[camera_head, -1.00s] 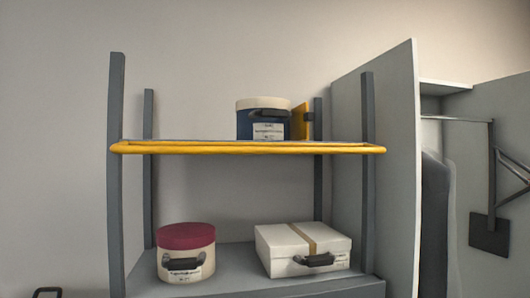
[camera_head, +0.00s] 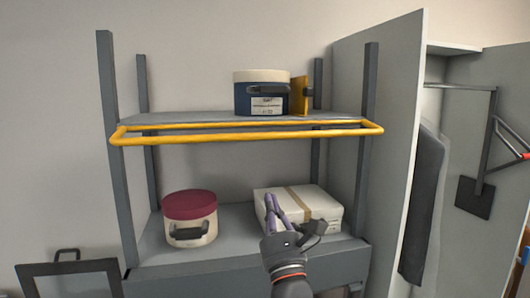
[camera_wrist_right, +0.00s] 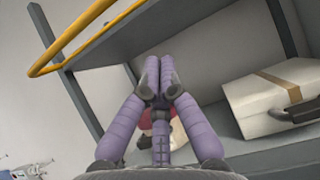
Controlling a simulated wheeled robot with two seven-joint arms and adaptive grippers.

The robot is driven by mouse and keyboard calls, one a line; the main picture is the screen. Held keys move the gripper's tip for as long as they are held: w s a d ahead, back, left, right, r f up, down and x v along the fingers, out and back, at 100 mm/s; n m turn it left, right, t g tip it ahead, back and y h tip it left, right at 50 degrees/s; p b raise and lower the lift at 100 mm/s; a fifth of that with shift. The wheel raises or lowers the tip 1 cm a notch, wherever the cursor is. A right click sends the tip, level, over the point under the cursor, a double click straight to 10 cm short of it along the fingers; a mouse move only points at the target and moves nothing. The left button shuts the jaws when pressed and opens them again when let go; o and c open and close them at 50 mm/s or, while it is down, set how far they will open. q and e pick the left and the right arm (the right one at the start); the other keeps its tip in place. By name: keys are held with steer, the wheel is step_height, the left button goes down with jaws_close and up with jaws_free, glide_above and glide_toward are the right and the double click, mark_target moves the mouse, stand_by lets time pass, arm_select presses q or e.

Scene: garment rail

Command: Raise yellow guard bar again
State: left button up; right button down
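The yellow guard bar (camera_head: 240,138) is a long loop across the front of the upper shelf (camera_head: 190,116). It lies roughly level and sticks out in front of the shelf edge. Its left end crosses the upper left of the right wrist view (camera_wrist_right: 62,62). My right gripper (camera_head: 275,205) is below the bar, in front of the white box on the lower shelf. Its purple fingers are together at the tips (camera_wrist_right: 160,72), with nothing seen between them. It is apart from the bar. My left gripper is not in view.
A blue round box (camera_head: 262,95) stands on the upper shelf beside a yellow plate (camera_head: 300,95). A red-lidded round box (camera_head: 190,215) and a white box (camera_head: 325,205) stand on the lower shelf. Grey posts (camera_head: 115,150) and a tall panel (camera_head: 375,110) flank the space.

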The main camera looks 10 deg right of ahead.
steer(key=w+r+p, duration=0.6)
steer(key=r+p, duration=0.1)
steer(key=r, duration=0.2)
steer(key=shift+w+r, duration=0.3)
steer(key=shift+w, duration=0.1)
steer(key=shift+s, duration=0.1)
